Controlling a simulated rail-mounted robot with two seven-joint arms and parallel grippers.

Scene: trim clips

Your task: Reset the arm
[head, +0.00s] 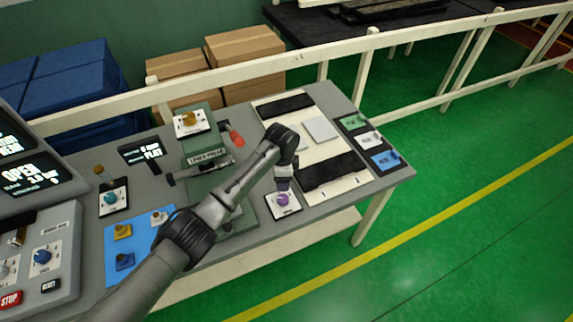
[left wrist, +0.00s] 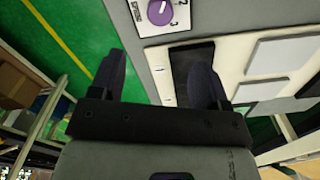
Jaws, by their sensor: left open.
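My left arm (head: 222,202) reaches in from the lower left over the grey workbench (head: 250,228). My left gripper (head: 284,184) points down just above and behind the purple knob (head: 284,200) on its white plate; the arm partly hides the fingers. In the left wrist view the gripper (left wrist: 157,78) has its two dark fingers spread with nothing between them. The purple knob (left wrist: 160,12) shows at the top of that view, beyond the fingertips. My right gripper is in neither view.
A pale board with a dark strip (head: 333,178) and grey panels (head: 321,128) lies right of the gripper. Green, white and blue blocks (head: 384,160) line the bench's right end. A green fixture (head: 203,153) stands under the forearm. Open green floor (head: 470,220) lies right.

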